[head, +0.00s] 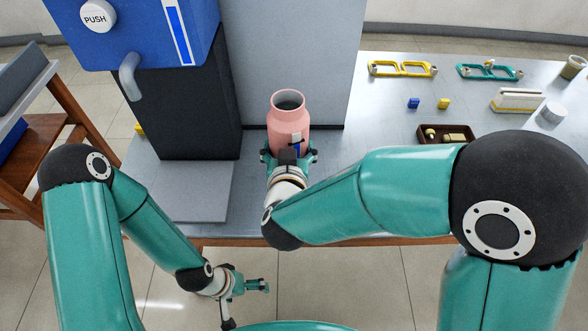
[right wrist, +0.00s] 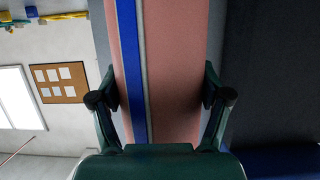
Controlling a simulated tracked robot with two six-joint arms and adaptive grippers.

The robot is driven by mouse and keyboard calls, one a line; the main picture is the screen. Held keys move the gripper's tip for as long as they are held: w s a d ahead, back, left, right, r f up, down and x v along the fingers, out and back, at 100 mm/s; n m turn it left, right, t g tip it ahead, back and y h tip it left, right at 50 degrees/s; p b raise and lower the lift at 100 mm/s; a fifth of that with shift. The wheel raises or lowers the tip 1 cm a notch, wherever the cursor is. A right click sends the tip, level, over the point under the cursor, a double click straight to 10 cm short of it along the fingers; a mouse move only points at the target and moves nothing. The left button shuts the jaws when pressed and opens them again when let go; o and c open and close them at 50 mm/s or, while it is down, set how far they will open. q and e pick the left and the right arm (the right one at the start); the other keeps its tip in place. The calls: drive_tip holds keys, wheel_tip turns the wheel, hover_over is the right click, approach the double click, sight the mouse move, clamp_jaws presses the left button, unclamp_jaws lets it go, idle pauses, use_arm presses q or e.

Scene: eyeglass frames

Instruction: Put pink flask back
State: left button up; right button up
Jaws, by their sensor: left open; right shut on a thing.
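The pink flask (head: 288,112) stands upright on the grey table, near the front edge, with its round mouth open at the top. My right gripper (head: 289,154) is around its lower body and shut on it. In the right wrist view the flask's pink side (right wrist: 178,70), with a blue and white stripe, fills the space between the fingers of the right gripper (right wrist: 160,98). My left gripper (head: 262,286) is open and empty, low in front of the table. Whether the flask's base touches the table is hidden behind the right gripper.
A blue and black dispenser (head: 190,95) marked PUSH stands left of the flask, and a grey panel (head: 270,50) is behind it. To the right are yellow eyeglass frames (head: 402,69), teal frames (head: 490,72), a brown tray (head: 447,128) and small blocks.

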use_arm(q)
drive_tip(key=shift+f+b, duration=0.45)
drive_tip(key=shift+f, duration=0.05)
use_arm(e)
drive_tip(key=shift+f, duration=3)
use_arm(q)
drive_tip(key=shift+f, duration=0.15)
use_arm(e)
drive_tip(key=shift+f, duration=0.1)
drive_tip(key=o, duration=1.8)
drive_tip(key=shift+f, duration=0.1)
